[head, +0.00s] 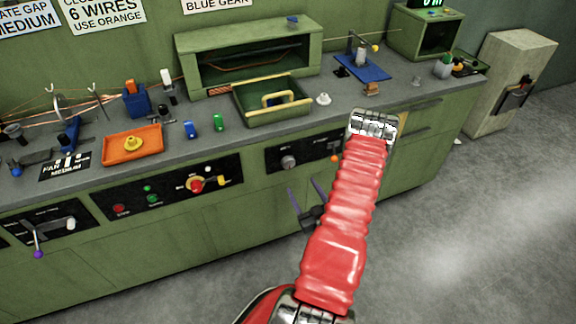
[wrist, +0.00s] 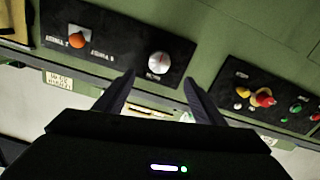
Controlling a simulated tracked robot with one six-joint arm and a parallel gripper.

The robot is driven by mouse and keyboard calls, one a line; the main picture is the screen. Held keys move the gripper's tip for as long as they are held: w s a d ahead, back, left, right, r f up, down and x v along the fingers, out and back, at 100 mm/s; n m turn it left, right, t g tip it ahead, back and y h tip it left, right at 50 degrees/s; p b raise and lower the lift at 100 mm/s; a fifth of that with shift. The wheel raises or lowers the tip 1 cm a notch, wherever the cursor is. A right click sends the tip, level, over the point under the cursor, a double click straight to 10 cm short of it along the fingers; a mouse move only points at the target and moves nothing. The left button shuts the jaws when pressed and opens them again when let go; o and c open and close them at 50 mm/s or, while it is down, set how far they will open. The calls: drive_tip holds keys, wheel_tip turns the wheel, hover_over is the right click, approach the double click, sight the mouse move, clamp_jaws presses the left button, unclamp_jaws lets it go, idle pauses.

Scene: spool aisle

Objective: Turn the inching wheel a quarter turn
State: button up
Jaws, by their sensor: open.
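A round silver knob (head: 288,161) sits on a black panel on the green bench front. It also shows in the wrist view (wrist: 158,64), with a red line across its face. I cannot read its label, so I cannot tell for sure that it is the inching wheel. My gripper (head: 306,190) is open and empty below the knob in the head view. In the wrist view the open fingers (wrist: 159,79) point toward the panel, with the knob in line with the gap between them. The fingers appear apart from the knob.
An orange knob (wrist: 77,40) shares that panel. Another panel carries a red and yellow switch (head: 196,185) and several buttons. A purple-tipped lever (head: 38,240) is at far left. A drawer-like green tray (head: 270,112) and an orange tray (head: 133,144) stand on the bench. The floor at right is clear.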

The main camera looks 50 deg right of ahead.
sight(289, 165)
drive_tip(key=x, duration=1.3)
drive_tip(key=shift+w+d, duration=0.15)
drive_tip(key=shift+w, duration=0.15)
drive_tip(key=c, duration=1.1)
drive_tip(key=shift+o, duration=0.2)
drive_tip(key=shift+a, duration=0.25)
drive_tip(key=shift+d, duration=0.1)
